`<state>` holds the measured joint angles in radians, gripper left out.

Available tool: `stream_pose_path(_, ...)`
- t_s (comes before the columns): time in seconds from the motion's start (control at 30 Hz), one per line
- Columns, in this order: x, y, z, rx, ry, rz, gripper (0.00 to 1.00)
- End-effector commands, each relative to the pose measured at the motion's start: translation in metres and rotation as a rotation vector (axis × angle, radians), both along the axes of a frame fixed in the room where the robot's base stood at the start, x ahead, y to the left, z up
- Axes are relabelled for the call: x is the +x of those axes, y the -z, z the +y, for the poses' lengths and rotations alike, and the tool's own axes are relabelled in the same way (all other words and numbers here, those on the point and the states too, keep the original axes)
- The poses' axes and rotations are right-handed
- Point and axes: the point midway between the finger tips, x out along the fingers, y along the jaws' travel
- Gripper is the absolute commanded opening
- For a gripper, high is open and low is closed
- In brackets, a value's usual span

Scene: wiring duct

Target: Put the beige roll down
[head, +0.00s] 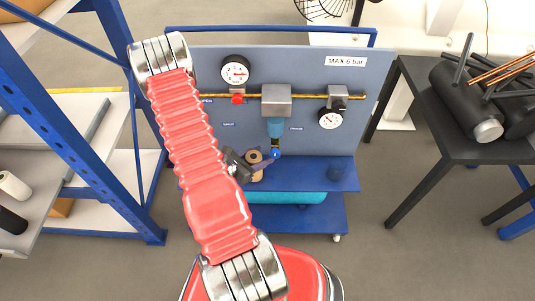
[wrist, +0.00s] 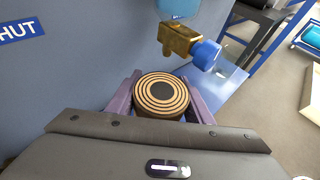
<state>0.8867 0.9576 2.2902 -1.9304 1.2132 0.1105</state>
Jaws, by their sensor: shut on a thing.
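The beige roll (wrist: 160,96) sits between the two purple fingers of my gripper (wrist: 163,84) in the wrist view, its dark-ringed end facing the camera. The gripper is shut on it. In the head view the roll (head: 254,157) shows partly behind my arm, in front of the blue-grey panel and near the blue shelf (head: 312,172) of the stand. I cannot tell whether the roll touches the shelf.
A brass valve with a blue cap (wrist: 206,53) is close beyond the roll. Gauges (head: 235,71) and a yellow pipe are on the panel. Racking (head: 95,110) is at left, a dark table (head: 455,130) at right.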

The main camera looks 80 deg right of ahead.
Motion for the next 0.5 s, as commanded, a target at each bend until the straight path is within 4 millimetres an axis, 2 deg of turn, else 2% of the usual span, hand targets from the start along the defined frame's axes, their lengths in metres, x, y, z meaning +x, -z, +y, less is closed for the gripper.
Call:
stream_pose_path(0.17,-0.002,0.0,-0.003,0.0,0.001,0.0,0.24)
stream_pose_path(0.5,-0.021,0.003,-0.032,0.001,0.001,0.001,0.24)
